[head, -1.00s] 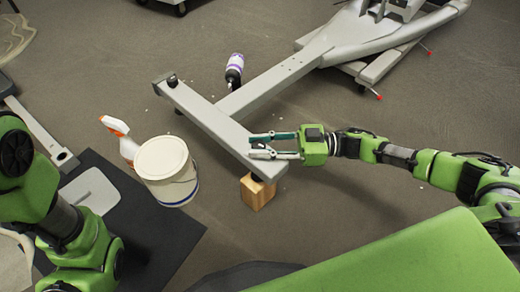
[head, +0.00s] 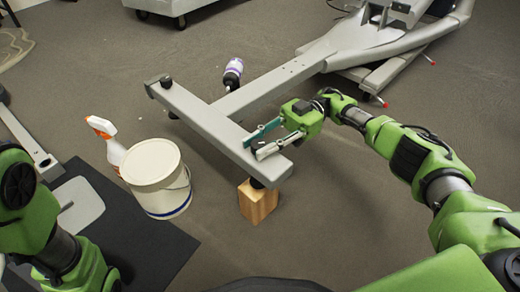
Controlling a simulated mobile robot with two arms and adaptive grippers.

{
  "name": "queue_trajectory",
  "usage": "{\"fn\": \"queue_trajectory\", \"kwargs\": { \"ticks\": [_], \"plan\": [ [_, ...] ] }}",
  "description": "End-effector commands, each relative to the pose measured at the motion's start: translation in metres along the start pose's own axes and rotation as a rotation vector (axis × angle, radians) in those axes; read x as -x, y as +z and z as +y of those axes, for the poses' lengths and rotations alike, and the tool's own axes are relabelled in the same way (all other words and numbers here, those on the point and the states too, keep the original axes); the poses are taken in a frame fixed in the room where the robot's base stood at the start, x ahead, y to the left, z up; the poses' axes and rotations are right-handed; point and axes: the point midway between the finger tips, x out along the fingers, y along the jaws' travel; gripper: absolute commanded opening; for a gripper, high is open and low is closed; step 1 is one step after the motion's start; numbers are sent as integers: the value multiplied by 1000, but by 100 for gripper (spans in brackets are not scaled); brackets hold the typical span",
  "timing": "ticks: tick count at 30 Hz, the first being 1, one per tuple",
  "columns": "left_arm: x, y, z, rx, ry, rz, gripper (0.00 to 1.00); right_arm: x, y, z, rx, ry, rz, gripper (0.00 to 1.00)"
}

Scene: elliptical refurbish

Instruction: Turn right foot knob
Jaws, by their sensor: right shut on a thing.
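The elliptical's grey crossbar (head: 205,116) lies across the middle of the head view. Its near right end is propped over a wooden block (head: 257,203). The dark right foot knob (head: 257,146) sits on top near this end, partly hidden by my fingers. My right gripper (head: 262,144) reaches in from the right, with one teal and one pale finger on either side of the knob, and is shut on it. Another dark foot knob (head: 166,82) stands at the crossbar's far left end. My left arm shows at the left edge; its gripper is out of view.
A white bucket (head: 154,174) and an orange-and-white spray bottle (head: 109,142) stand left of the crossbar, by a dark mat (head: 142,238). A purple-and-white bottle (head: 233,73) is beside the long beam (head: 275,86). Carpet right of the block is clear.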

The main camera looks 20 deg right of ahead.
Motion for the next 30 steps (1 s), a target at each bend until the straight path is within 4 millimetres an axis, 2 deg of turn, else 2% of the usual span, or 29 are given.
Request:
{"fn": "queue_trajectory", "kwargs": {
  "ticks": [15,16,18,30],
  "plan": [
    [3,-1,0,0,0,-1,40,-4,-1,0,3,-29,5,4],
    [3,-1,0,0,0,-1,40,-4,-1,0,3,-29,5,31],
    [3,-1,0,0,0,-1,40,-4,-1,0,3,-29,5,43],
    [4,1,-1,-1,-4,-6,40,-2,-6,0,4,-23,2,43]
  ]
}}
